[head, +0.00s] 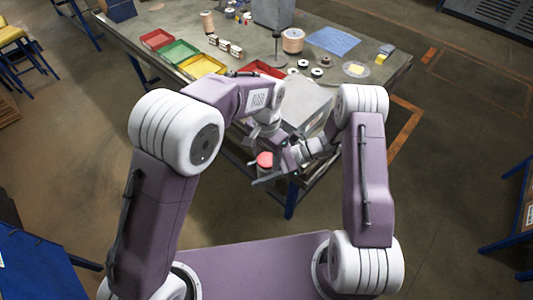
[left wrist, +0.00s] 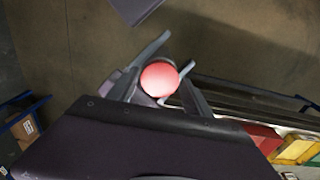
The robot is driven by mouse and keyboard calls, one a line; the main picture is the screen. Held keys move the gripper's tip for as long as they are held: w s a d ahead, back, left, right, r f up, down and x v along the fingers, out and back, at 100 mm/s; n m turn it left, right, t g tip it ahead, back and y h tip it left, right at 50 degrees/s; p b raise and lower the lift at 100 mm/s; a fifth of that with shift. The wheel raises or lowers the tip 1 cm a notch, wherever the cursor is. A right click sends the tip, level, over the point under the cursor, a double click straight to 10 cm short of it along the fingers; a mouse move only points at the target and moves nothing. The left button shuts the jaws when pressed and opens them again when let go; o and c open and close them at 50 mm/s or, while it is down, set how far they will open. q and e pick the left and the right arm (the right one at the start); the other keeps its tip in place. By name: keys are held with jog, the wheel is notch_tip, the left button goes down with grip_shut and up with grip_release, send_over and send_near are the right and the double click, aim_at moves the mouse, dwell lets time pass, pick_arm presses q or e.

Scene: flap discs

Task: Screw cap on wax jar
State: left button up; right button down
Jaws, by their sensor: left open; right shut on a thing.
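A round red cap (head: 265,159) shows in front of the table's near edge, between my two grippers. In the left wrist view the red cap (left wrist: 160,79) is seen nearly from above, with dark grey fingers on both sides. My left gripper (head: 268,140) is open close by the cap; its fingers are partly hidden by the arms in the head view. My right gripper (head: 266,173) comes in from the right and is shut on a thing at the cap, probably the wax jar. The jar is mostly hidden, so I cannot tell whether the cap sits on it.
The workbench (head: 395,75) lies beyond my arms. It bears a red tray (head: 157,39), a green tray (head: 179,51), a yellow tray (head: 202,65), spools (head: 292,40) and a blue cloth (head: 333,40). The floor below the held thing is clear.

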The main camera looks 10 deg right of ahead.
pick_arm(q)
jog(key=c, duration=1.3)
jog(key=shift+o, duration=0.2)
jog(key=m, duration=0.7)
jog(key=shift+m, duration=0.4)
jog(key=m, duration=0.5)
jog(key=o, duration=1.5)
jog(key=shift+o, duration=0.2)
jog(key=shift+r, duration=2.25)
